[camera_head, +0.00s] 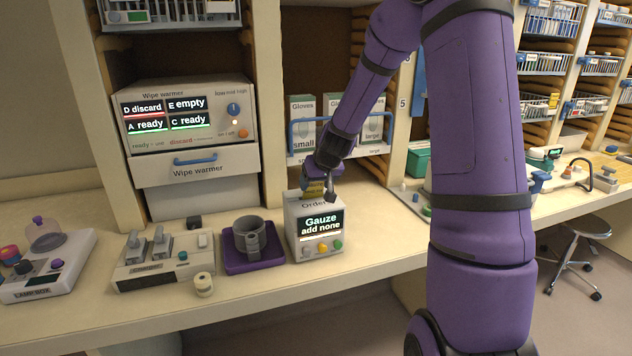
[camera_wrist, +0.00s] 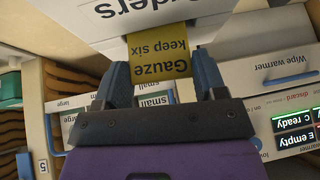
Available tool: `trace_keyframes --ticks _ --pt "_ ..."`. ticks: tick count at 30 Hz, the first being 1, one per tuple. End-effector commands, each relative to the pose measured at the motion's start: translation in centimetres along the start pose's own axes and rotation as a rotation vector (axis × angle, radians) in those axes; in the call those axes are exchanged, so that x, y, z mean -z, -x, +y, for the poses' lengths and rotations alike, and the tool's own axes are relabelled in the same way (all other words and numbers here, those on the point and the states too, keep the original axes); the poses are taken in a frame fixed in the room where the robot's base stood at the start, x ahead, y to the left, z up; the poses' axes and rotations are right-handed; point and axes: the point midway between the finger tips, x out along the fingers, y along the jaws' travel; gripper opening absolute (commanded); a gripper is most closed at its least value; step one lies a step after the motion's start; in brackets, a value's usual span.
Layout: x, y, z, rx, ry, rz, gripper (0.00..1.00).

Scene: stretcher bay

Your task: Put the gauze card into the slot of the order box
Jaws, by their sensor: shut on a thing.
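The gauze card (camera_wrist: 160,55) is yellow, printed "Gauze keep six", and stands between the two fingers of my gripper (camera_wrist: 161,72) in the wrist view. My gripper is shut on it. The white order box (camera_head: 303,232) stands on the counter, with a screen reading "Gauze add none" and buttons below. My gripper (camera_head: 322,188) is just above the box top in the head view, with the yellow card partly showing. In the wrist view the card's far end meets the white order box (camera_wrist: 165,18). The slot is hidden, so I cannot tell whether the card's end is inside.
A purple tray (camera_head: 238,265) with a grey cuff-like ring stands left of the box. Further left are a grey device (camera_head: 150,272), a small roll (camera_head: 203,285) and a lamp box (camera_head: 45,275). The wipe warmer (camera_head: 190,140) and glove boxes (camera_head: 303,107) stand behind.

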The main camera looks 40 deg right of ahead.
Motion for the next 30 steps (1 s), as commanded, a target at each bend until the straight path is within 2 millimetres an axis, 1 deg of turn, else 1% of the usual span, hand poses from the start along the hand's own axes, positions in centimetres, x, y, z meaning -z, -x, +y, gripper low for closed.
trace_keyframes --ticks 6,7,10,18,22,26,30 --pt "-0.1 -0.1 0.0 0.001 -0.001 -0.003 0.31" --pt "-0.1 -0.1 0.0 0.001 -0.001 -0.003 0.72" --pt "-0.1 -0.1 0.0 0.001 -0.001 -0.003 0.94" --pt "-0.1 0.0 0.0 0.0 0.0 -0.002 0.94" --pt "0.0 0.5 0.0 0.0 0.0 0.0 0.94" --pt "0.0 2.0 0.1 -0.001 -0.001 0.0 0.94" --pt "0.0 4.3 0.1 -0.002 -0.001 0.002 0.94"
